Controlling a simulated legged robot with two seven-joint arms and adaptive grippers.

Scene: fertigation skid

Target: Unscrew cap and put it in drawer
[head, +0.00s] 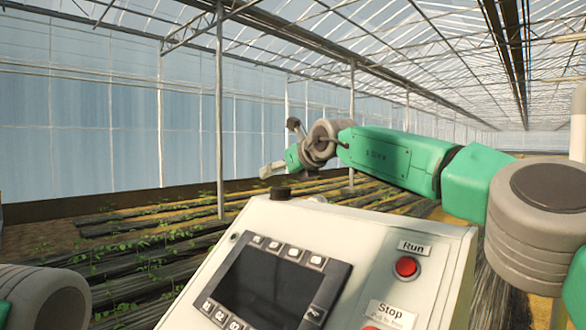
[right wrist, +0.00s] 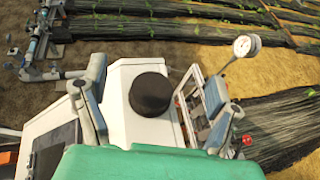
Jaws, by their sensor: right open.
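A round black cap (right wrist: 152,94) sits on the white top of the control cabinet (right wrist: 120,82). In the head view the cap (head: 280,193) shows small at the cabinet's back top edge. My right gripper (head: 272,169) is above and close to it. In the right wrist view its two grey fingers stand wide apart, one on each side of the cap, with gaps between; the gripper (right wrist: 151,78) is open and empty. I cannot make out a drawer for certain. My left gripper is out of view; only part of my left arm shows at lower left.
The cabinet's sloped face carries a dark screen (head: 268,287), a red Run button (head: 405,267) and a Stop label (head: 386,315). A pressure gauge (right wrist: 246,45) stands beside the right finger, and blue-grey piping (right wrist: 38,50) lies at upper left. Plant rows lie behind.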

